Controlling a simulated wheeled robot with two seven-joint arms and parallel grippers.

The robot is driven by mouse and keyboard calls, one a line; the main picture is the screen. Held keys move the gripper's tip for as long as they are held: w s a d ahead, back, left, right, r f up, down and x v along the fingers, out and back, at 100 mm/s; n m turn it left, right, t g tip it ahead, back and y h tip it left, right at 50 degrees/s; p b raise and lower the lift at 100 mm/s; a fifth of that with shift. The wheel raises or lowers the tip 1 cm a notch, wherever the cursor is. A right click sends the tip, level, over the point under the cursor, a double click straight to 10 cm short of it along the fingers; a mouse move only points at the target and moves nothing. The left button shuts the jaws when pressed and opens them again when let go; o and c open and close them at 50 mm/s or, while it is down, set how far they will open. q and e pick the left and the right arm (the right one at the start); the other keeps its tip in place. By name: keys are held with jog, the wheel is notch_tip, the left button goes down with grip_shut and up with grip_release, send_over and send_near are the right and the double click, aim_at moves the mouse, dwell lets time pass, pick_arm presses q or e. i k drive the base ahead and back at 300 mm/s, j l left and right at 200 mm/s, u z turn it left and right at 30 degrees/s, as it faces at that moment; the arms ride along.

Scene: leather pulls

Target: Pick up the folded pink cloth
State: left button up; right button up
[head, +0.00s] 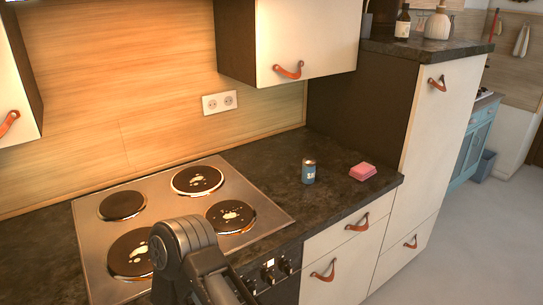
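A small pink folded cloth (363,172) lies on the dark countertop, close to its front right corner and near the tall cabinet. A dark grey arm of mine shows at the bottom of the head view, in front of the stove. Its gripper is not visible, and neither is my other gripper. Nothing of mine touches the cloth.
A small blue can (308,171) stands left of the cloth on the countertop (282,164). The stove (256,193) with several hotplates is further left. A wall cabinet (305,45) overhangs the counter, and a tall cabinet (432,120) stands to the right.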

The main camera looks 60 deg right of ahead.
aim_at(361, 172)
jog(key=z, duration=2.6)
jog(key=u, duration=1.1)
jog(key=l+u, duration=0.15)
jog(key=l, duration=0.45)
jog(key=l+u, duration=0.2)
jog(key=l, duration=0.35)
jog(key=l+u, duration=0.15)
jog(key=l, duration=0.45)
jog(key=k+l+u, duration=0.15)
jog(key=l, duration=0.4)
jog(key=k+l+u, duration=0.15)
jog(key=l, duration=0.4)
